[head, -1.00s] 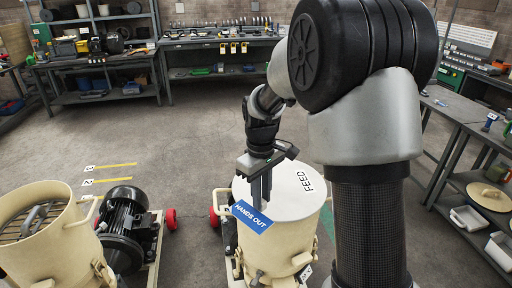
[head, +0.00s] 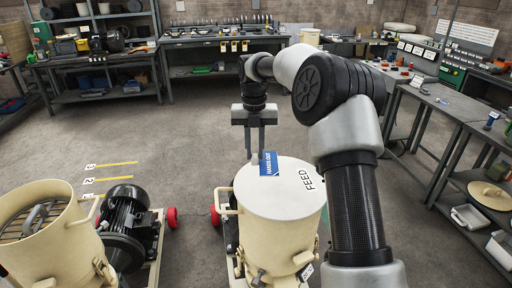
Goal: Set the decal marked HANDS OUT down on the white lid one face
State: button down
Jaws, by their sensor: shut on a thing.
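The blue decal marked HANDS OUT (head: 269,164) shows in the head view at the far left part of the round white lid (head: 275,195). Its white lettering runs up the picture. My gripper (head: 254,156) is at the decal's left edge, shut on it, with its fingers pointing down. I cannot tell whether the decal touches the lid or hangs just above it. The lid bears the black word FEED on its right side and tops a cream drum-shaped machine (head: 275,238).
An open cream drum with a grate (head: 35,220) and a black motor (head: 125,215) stand at left. Yellow floor lines marked 1 and 2 lie beyond them. Workbenches line the back and right. The middle floor is clear.

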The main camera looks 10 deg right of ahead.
jog(key=shift+w+d+r+n, duration=0.25)
jog(key=shift+w+n, duration=0.2)
jog(key=shift+n, duration=0.65)
jog(key=shift+w+f+b, duration=0.1)
jog(key=shift+f+b, duration=1.1)
jog(key=shift+f, duration=2.35)
jog(key=shift+f, duration=0.1)
jog(key=shift+f, duration=0.4)
jog(key=shift+f, duration=0.1)
jog(key=shift+f, duration=0.55)
jog(key=shift+f, duration=0.1)
